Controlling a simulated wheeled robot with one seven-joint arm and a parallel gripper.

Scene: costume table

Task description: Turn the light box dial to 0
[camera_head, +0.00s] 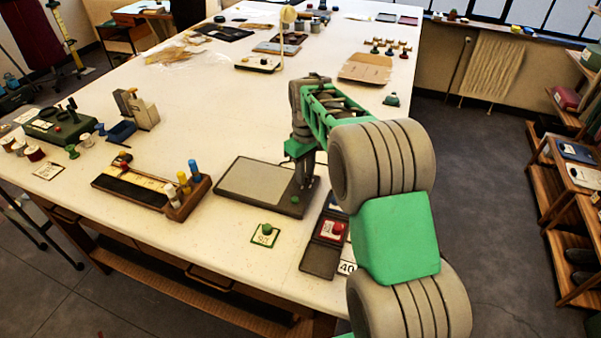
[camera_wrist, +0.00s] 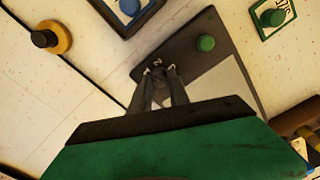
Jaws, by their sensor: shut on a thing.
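The light box (camera_head: 250,180) is a flat dark grey box with a pale panel, lying near the table's front right edge. It also fills the middle of the wrist view (camera_wrist: 190,60). My gripper (camera_head: 302,182) points down at the box's right end, beside the pale panel. In the wrist view my fingers (camera_wrist: 160,70) are close together on the dark strip, shut on what seems to be the dial. The fingers hide the dial, and I cannot read its setting. Small pale marks show at the fingertips. A round green knob (camera_head: 294,200) stands on the same strip, apart from my fingers (camera_wrist: 206,43).
A green-edged card with a green knob (camera_head: 265,234) lies in front of the box. An open dark case with a red piece (camera_head: 331,231) lies to the right, near the table edge. A wooden rack with bottles (camera_head: 187,205) stands left. Bare table lies behind the box.

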